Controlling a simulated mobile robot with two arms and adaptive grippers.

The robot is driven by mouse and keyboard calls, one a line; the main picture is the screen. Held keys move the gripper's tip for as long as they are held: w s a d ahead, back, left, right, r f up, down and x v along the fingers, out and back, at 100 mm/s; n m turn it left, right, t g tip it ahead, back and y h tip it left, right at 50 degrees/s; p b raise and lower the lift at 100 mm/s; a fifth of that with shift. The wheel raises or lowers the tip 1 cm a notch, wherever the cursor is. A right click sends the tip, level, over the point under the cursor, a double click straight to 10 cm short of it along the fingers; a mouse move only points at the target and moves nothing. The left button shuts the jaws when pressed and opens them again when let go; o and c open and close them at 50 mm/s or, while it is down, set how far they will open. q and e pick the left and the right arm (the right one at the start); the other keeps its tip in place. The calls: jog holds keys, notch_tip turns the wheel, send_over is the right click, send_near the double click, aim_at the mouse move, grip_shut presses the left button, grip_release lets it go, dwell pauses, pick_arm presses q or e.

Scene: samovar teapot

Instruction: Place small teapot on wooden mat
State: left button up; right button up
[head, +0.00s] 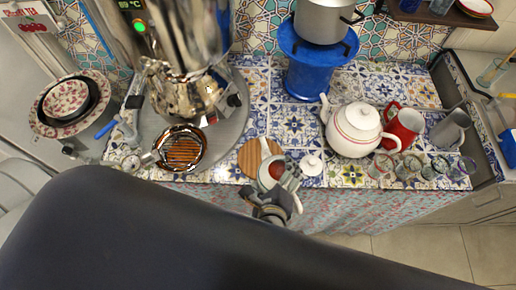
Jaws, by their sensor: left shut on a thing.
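The small white teapot (264,178) shows near the counter's front edge, lidless, with reddish-brown inside its opening and its spout pointing to the back. The round wooden mat (247,160) lies on the tiled counter; the teapot covers its right front part in the picture. I cannot tell whether the teapot touches the mat or hangs above it. My left gripper (285,183) is shut on the teapot at its front right side and hides part of it. A small white lid (311,165) lies on the counter to the right. My right gripper is not in view.
A metal samovar (188,95) and a dark round tray (181,149) stand left. A large white teapot (353,130), a red mug (403,127) and several small glasses (381,166) stand right. A blue stand (308,75) with a pot (322,20) is behind.

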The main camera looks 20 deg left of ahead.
pick_arm(q)
jog(key=shift+w+a+f+p, duration=0.55)
jog(key=shift+w+a+f, duration=0.2)
jog(key=shift+w+a, duration=0.7)
jog(key=shift+w+a+f+p, duration=0.5)
jog(key=shift+w+a+f, duration=0.25)
jog(key=shift+w+a, duration=0.65)
jog(key=shift+w+a+f+p, duration=0.65)
jog(key=shift+w+a, duration=0.55)
jog(key=shift+w, duration=0.45)
jog(key=shift+f, duration=0.1)
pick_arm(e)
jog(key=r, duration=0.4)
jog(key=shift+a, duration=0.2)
pick_arm(q)
jog(key=shift+f, duration=0.15)
jog(key=o, duration=1.2)
jog(key=shift+s, duration=0.1)
jog(key=shift+c, duration=0.2)
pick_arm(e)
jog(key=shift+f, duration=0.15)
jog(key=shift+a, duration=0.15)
